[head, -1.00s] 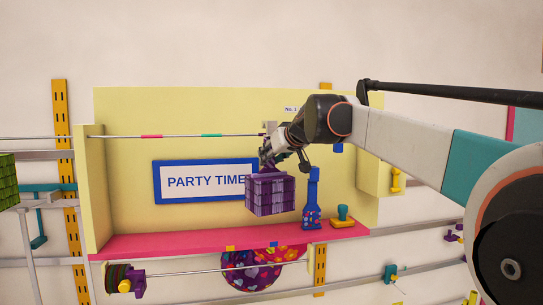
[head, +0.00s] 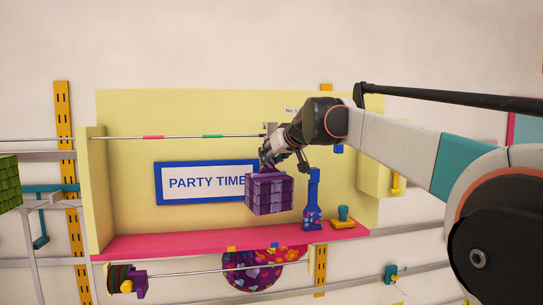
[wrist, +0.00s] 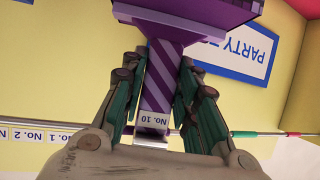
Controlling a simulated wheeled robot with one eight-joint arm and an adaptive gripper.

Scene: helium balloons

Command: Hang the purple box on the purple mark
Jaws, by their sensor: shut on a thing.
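The purple box (head: 269,194) hangs below my gripper (head: 268,163), in front of the yellow back wall and above the pink shelf. In the wrist view the box (wrist: 190,10) is at the top edge. Its striped purple stem (wrist: 162,75), tagged "No. 10", is between the fingers of my gripper (wrist: 162,66), which is shut on it. A thin metal rod (head: 180,136) crosses the upper display with a pink mark (head: 153,137) and a green mark (head: 212,136).
A blue bottle (head: 312,205) stands just right of the box on the pink shelf (head: 190,243), beside a teal-and-yellow stamp (head: 343,217). The "PARTY TIME" sign (head: 190,183) is behind, left. A lower rod and patterned balloons are below the shelf.

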